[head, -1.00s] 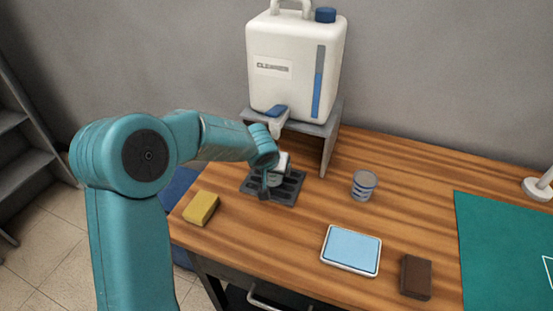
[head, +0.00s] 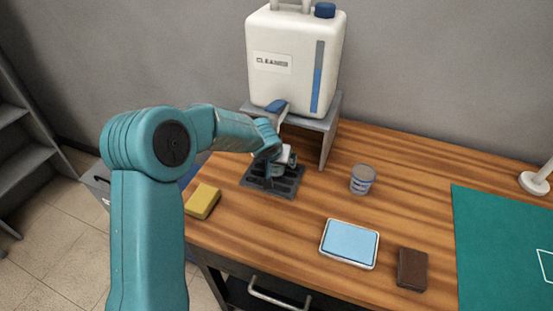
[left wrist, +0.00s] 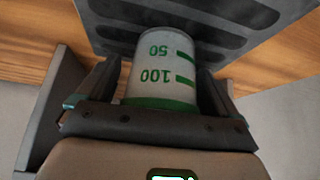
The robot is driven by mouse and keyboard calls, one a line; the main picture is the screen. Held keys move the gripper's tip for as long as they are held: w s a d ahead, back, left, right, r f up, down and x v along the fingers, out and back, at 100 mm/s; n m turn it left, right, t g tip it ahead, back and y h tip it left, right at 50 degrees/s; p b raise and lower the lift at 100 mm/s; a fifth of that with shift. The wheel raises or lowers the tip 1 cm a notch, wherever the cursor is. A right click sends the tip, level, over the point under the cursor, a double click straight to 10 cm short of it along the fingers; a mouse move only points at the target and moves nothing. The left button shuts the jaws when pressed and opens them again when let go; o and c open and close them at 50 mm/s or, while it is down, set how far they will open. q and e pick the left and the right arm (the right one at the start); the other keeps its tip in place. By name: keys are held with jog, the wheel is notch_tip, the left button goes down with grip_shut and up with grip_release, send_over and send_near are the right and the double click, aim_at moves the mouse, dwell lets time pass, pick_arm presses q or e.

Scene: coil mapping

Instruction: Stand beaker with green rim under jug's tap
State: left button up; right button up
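The beaker with green rim (left wrist: 160,72) shows in the left wrist view, with green marks 50 and 100. In the head view only a whitish part of it (head: 288,155) shows beside my gripper. My left gripper (head: 274,172) has its fingers on both sides of the beaker, apparently closed on it. They are over the dark slotted drip tray (head: 256,184), in front of the stand. Whether the beaker's base touches the tray is unclear. The white jug (head: 292,62) stands on the grey stand, its blue-levered tap (head: 277,106) above and behind the gripper. My right gripper is not in view.
The grey stand (head: 329,140) has a side panel right of the tray. A yellow sponge (head: 202,201) lies left of the tray, a striped cup (head: 362,180) to the right. A blue-topped pad (head: 350,244), brown block (head: 412,269) and green mat (head: 500,240) lie farther right.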

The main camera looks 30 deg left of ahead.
pick_arm(q)
jog(key=shift+r+p, duration=0.25)
jog(key=shift+p, duration=0.15)
jog(key=v, duration=1.1)
jog(key=shift+s+r+b, duration=0.25)
jog(key=shift+b, duration=0.15)
jog(key=shift+d, duration=0.1)
jog(key=shift+s, duration=0.15)
